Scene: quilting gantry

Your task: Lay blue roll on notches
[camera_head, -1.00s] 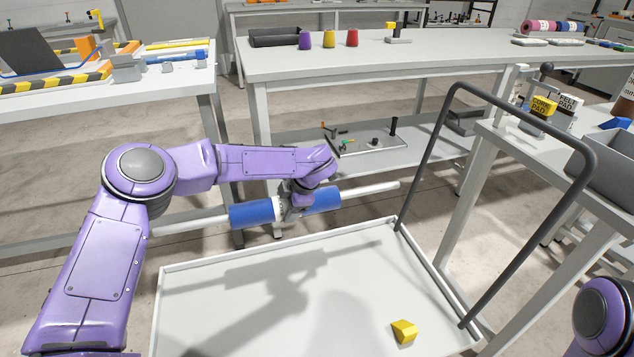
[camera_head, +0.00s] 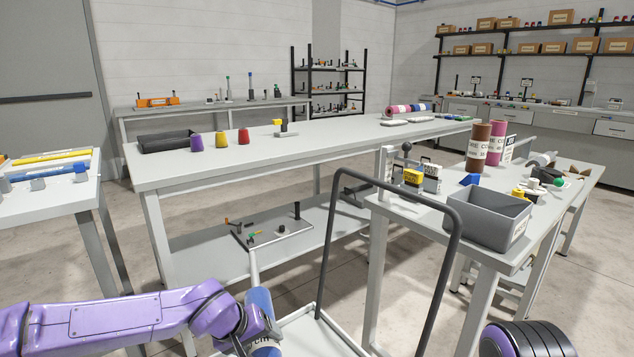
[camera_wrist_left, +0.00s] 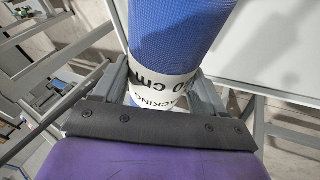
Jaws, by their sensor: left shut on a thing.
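The blue roll (camera_head: 260,302) is in the lower middle of the head view, with a white core end (camera_head: 254,268) sticking out at its far end. My left gripper (camera_head: 262,332) is shut around its white printed label band, over the cart. In the left wrist view the blue roll (camera_wrist_left: 175,35) runs up between the two grey fingers of my left gripper (camera_wrist_left: 162,92). I cannot make out the notches.
The white cart (camera_head: 305,330) has a dark upright handle (camera_head: 335,220). A long grey table (camera_head: 330,142) stands behind, with a lower shelf (camera_head: 200,245). A side table at right carries a grey bin (camera_head: 488,222), brown and pink rolls and small pads. Floor shows at far right.

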